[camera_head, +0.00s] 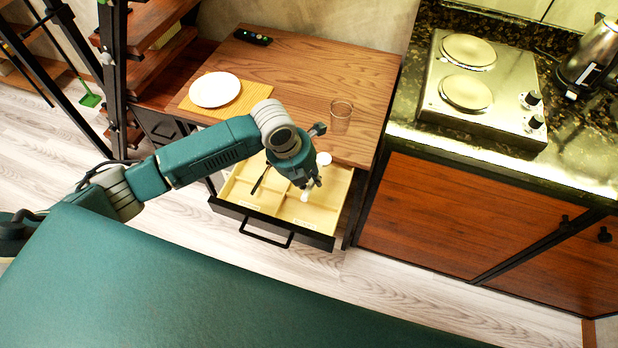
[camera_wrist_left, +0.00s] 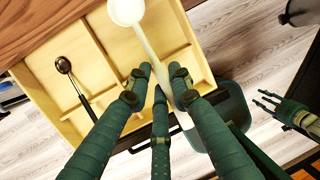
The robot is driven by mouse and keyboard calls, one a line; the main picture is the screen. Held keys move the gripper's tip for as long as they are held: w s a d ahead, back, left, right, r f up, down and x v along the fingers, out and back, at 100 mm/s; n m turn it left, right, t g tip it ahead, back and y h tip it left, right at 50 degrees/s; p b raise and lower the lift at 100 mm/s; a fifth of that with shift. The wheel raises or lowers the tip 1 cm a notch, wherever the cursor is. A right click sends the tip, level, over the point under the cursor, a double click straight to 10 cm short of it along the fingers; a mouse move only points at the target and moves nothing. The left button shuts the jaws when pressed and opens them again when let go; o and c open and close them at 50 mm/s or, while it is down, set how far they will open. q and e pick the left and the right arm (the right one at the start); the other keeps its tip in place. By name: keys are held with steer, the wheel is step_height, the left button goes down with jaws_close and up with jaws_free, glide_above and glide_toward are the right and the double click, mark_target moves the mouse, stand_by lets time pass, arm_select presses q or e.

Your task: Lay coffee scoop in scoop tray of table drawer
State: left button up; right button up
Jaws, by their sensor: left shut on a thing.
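My left gripper (camera_head: 310,184) is shut on the white coffee scoop and holds it over the open table drawer (camera_head: 233,207). The scoop's round bowl (camera_head: 324,158) shows beside the gripper in the head view. In the left wrist view the bowl (camera_wrist_left: 126,11) is at the top and the pale handle (camera_wrist_left: 155,52) runs down between the fingers (camera_wrist_left: 158,82). The drawer has several pale yellow compartments (camera_wrist_left: 105,35); their small labels are unreadable, so I cannot tell which is the scoop tray. My right gripper (camera_wrist_left: 274,104) shows open and empty at the right of the wrist view.
A black spoon (camera_head: 261,179) lies in a left compartment. The wooden tabletop (camera_head: 310,75) holds a white plate (camera_head: 215,89) on a yellow mat (camera_head: 259,92), a clear glass (camera_head: 341,116) and a small black object (camera_head: 253,37). A cabinet (camera_head: 450,215) stands right of the drawer.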

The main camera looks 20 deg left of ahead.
arm_select(q)
steer(key=shift+f+b, duration=1.55)
steer(key=shift+f, duration=1.6)
steer(key=o, duration=1)
steer(key=shift+r, duration=0.15)
steer(key=shift+a+r, duration=0.1)
steer(key=shift+r, duration=0.25)
steer(key=v, duration=1.1)
